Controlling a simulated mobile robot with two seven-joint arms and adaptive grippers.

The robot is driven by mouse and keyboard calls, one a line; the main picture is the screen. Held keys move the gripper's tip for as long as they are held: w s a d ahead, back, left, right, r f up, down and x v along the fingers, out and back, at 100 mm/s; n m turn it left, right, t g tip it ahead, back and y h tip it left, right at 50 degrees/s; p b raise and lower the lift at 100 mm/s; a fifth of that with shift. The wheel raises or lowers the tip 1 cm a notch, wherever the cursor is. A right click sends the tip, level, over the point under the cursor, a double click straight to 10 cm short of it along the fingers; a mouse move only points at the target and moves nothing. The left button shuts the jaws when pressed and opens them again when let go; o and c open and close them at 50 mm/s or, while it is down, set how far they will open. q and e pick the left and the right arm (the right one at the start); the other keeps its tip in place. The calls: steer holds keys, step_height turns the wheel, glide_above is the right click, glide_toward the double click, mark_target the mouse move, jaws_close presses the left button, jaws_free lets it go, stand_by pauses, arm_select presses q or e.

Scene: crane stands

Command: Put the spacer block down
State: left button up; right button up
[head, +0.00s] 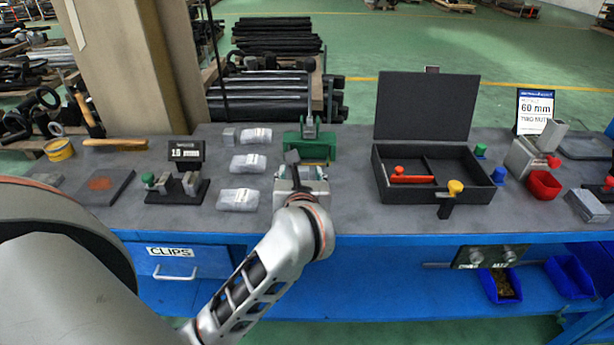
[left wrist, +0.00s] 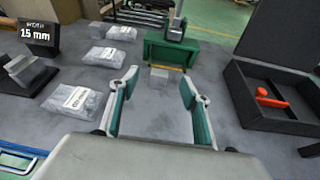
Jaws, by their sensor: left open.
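My left gripper (head: 301,172) is over the bench in front of a green stand (head: 309,140). In the left wrist view its two fingers (left wrist: 160,84) are spread wide, with nothing gripped. A small grey block (left wrist: 159,72), which looks like the spacer block, sits on the bench between and just beyond the fingertips. It is close in front of the green stand (left wrist: 172,50), by its yellow strip; I cannot tell whether they touch. My right gripper is in neither view.
Several clear bags (head: 238,200) lie left of the gripper. Further left are a width display (head: 186,151) and a black fixture with metal blocks (head: 163,189). An open black case (head: 386,180) with a red part stands right. Bare bench lies between the gripper and the case.

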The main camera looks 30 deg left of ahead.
mark_target(301, 170)
arm_select(q)
steer(key=shift+s+d+f+h, duration=0.15)
steer(key=shift+d+f+h, duration=0.25)
steer(key=shift+f, duration=0.45)
steer(key=x, duration=0.7)
steer(key=shift+a+f+b, duration=0.1)
steer(key=shift+a+b, duration=0.2)
steer(key=shift+a, duration=0.2)
jaws_close()
